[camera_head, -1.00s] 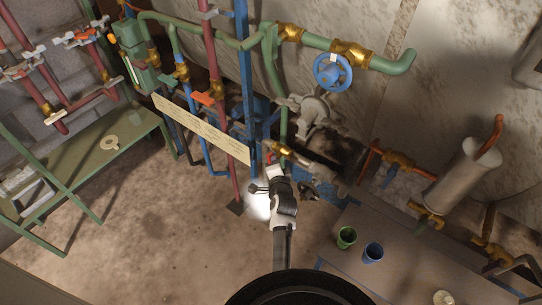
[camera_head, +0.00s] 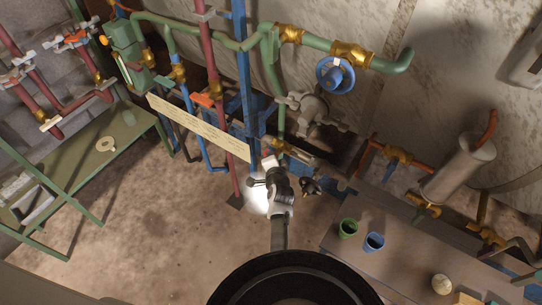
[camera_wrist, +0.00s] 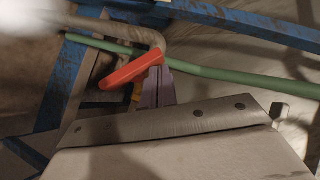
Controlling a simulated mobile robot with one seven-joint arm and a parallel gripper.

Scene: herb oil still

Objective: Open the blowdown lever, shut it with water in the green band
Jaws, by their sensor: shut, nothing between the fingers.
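An orange-red lever (camera_wrist: 131,70) lies slantwise across the wrist view, its right end at the tips of my gripper (camera_wrist: 160,75). The fingers are together with nothing between them. Whether they touch the lever or only overlap it in the picture, I cannot tell. In the head view my gripper (camera_head: 267,163) is low beside the blue post, and my wrist hides part of what lies beneath it. A green boiler fitting (camera_head: 125,42) with a narrow pale gauge stands at the upper left. Its water level and green band are too small to read.
A long pale sign board (camera_head: 198,128) runs left of my gripper. Another orange-red valve handle (camera_head: 206,99) and a blue handwheel (camera_head: 335,75) sit on the pipes. A green cup (camera_head: 348,228) and a blue cup (camera_head: 374,241) stand on the right bench.

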